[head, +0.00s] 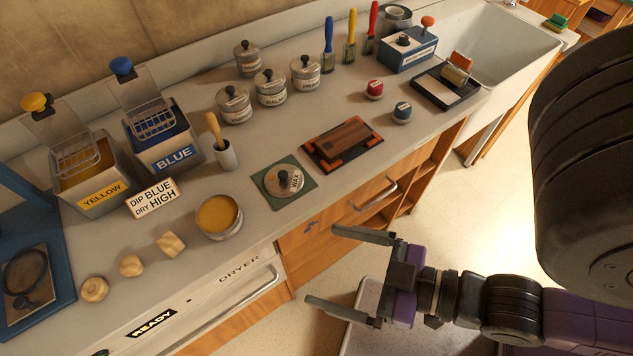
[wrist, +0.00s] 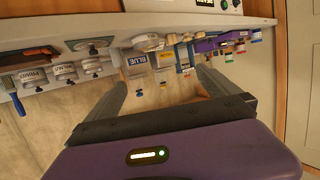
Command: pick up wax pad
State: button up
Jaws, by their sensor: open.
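The wax pad (head: 284,180), a round pale disc with a dark knob and a WAX label, lies on a green square mat (head: 262,194) near the counter's front edge. It also seems to show small in the wrist view (wrist: 92,48), on a teal square. My gripper (head: 322,265) is open and empty. In the head view it is in front of the counter, below and right of the wax pad and apart from it. In the wrist view, its two fingers (wrist: 161,78) are spread wide with nothing between them.
An open tin of yellow wax (head: 219,218) stands left of the pad. A wooden block in a dark, orange-cornered frame (head: 343,144) lies to its right. A drawer handle (head: 373,194) juts out below the counter.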

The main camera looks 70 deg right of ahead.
aim_at(374, 92)
jog(key=z, duration=1.55)
